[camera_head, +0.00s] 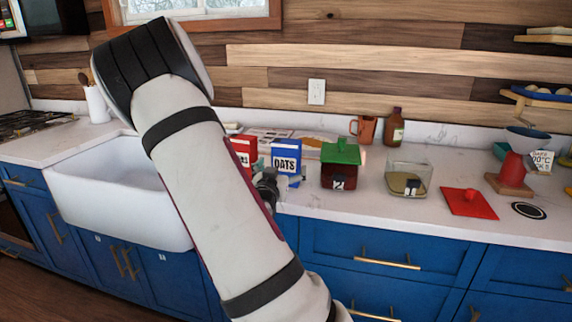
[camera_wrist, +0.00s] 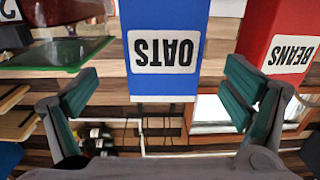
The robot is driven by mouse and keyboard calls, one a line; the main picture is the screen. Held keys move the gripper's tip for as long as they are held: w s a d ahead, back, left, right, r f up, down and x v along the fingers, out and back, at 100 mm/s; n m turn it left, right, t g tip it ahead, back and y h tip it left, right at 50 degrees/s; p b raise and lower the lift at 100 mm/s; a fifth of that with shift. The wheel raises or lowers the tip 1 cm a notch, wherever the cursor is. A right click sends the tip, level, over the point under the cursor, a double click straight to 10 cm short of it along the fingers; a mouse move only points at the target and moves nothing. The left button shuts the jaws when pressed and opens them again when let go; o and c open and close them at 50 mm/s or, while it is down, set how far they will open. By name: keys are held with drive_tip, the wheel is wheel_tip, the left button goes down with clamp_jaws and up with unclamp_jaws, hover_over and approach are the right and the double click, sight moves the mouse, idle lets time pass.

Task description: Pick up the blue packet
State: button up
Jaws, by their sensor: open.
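The blue packet (camera_head: 286,150), with a white OATS label, stands upright on the white counter, right of a red packet (camera_head: 243,147). In the wrist view, which is upside down, the blue packet (camera_wrist: 165,85) fills the upper middle. My gripper (camera_wrist: 160,92) is open there, its green-padded fingers on either side of the packet with gaps between. The red packet, labelled BEANS (camera_wrist: 272,35), is close beside the right-hand finger.
A dark jar with a green lid (camera_head: 340,155) stands just right of the blue packet. A clear glass container (camera_head: 408,178), a red square lid (camera_head: 470,203) and a red cup (camera_head: 512,166) are further right. A white sink (camera_head: 110,200) is at left. A mug (camera_head: 364,129) and bottle (camera_head: 394,128) stand behind.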

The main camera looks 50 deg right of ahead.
sight(284, 162)
drive_tip(key=shift+w+x, duration=0.1)
drive_tip(key=shift+x, duration=1.65)
drive_tip(key=shift+w+x, duration=0.15)
drive_tip(key=shift+x, duration=1.6)
drive_tip(key=c, duration=1.3)
